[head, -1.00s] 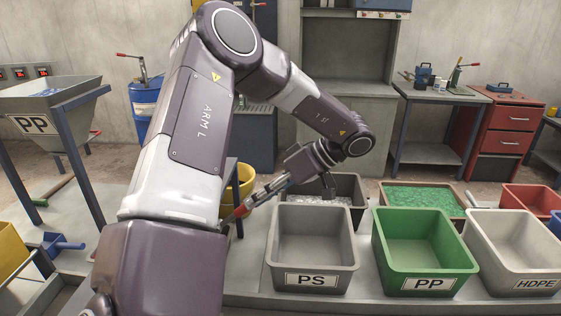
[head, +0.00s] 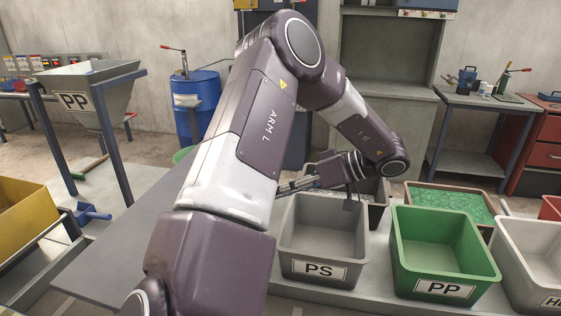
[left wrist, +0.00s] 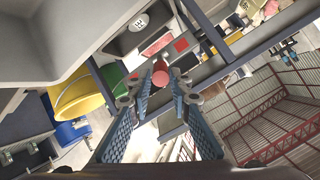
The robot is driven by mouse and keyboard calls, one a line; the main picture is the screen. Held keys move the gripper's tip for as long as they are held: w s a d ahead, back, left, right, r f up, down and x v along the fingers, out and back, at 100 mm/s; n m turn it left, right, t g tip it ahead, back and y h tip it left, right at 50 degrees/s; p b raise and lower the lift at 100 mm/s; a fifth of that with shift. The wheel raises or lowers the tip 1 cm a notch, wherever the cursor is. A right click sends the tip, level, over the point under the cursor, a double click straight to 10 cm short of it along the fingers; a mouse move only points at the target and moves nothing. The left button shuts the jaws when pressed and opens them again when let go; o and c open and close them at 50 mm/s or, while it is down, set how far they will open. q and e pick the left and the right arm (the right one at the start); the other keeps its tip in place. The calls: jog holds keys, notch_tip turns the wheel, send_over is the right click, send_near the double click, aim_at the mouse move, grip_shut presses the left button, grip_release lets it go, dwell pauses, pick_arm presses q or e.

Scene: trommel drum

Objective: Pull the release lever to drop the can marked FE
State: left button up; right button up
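My left arm crosses the head view, and its gripper (head: 284,188) points left behind the arm, its tips hidden there. In the left wrist view a red handle (left wrist: 160,74), seemingly the release lever's, sits between the blue fingertips of my left gripper (left wrist: 161,82). The rest of the lever is hard to make out. In the head view the handle is hidden behind my arm. My right gripper is in neither view.
A grey PS bin (head: 320,272) and a green PP bin (head: 440,270) stand in front, below my gripper. A PP hopper (head: 85,88) on a blue frame and a yellow bin (head: 22,220) are left. A blue drum (head: 196,105) stands behind. The grey tabletop (head: 105,250) left of my arm is bare.

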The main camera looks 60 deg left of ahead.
pick_arm(q)
jog(key=o, duration=0.4)
jog(key=shift+w+f, duration=0.1)
jog(key=shift+w, duration=0.05)
jog(key=shift+c, duration=0.2)
jog(key=v, duration=0.7)
jog(key=shift+w+d, duration=0.1)
jog(key=shift+w, duration=0.05)
dwell(0.3)
